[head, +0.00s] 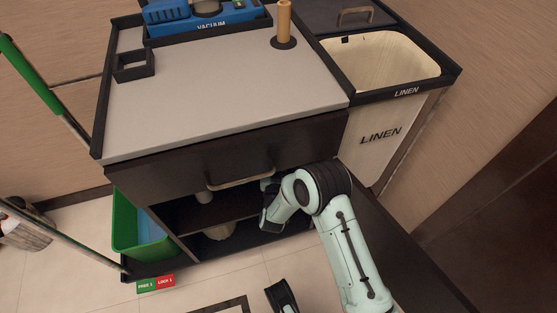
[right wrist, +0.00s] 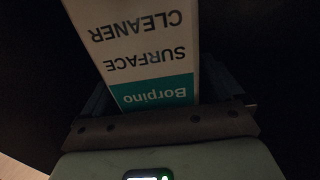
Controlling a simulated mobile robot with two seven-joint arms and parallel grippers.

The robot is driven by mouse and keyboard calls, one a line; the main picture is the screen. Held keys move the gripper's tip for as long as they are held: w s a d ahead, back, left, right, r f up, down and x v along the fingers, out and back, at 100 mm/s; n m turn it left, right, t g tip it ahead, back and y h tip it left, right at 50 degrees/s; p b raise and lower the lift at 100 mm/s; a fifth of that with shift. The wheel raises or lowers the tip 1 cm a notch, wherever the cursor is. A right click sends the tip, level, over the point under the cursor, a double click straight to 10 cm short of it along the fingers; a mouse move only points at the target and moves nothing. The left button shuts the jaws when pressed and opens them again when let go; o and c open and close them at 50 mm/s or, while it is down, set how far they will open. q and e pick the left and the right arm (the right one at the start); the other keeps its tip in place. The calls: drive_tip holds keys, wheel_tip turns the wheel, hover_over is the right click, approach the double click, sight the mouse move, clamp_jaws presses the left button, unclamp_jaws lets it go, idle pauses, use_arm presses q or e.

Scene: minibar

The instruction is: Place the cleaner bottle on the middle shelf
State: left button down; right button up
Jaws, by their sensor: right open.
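The cleaner bottle (right wrist: 150,60) fills the middle of the right wrist view, a white and teal label reading "Borpino Surface Cleaner" upside down. My right gripper (head: 267,207) reaches into the right side of the cart's open shelf space, below the drawer. In the right wrist view its open fingers stand on either side of the bottle; whether they touch it is too dark to tell. The middle shelf (head: 215,208) is a dark board, partly shadowed. I cannot make out the bottle in the head view.
A pale item (head: 204,197) is on the left of the shelf space, and another (head: 219,231) lower down. A green bin (head: 137,225) is at left, a linen hamper (head: 382,135) at right.

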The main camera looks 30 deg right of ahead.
use_arm(q)
drive_tip(key=w+r+t+p, duration=0.2)
drive_tip(key=w+r, duration=0.2)
drive_tip(key=w, duration=0.1)
drive_tip(key=shift+w+d+r, duration=0.15)
drive_tip(key=shift+d+r, duration=0.15)
drive_tip(key=shift+d, duration=0.1)
use_arm(e)
drive_tip(key=v, duration=1.1)
drive_tip(key=shift+s+a, duration=0.25)
drive_tip(key=shift+s, duration=0.05)
drive_tip(key=shift+f, duration=0.1)
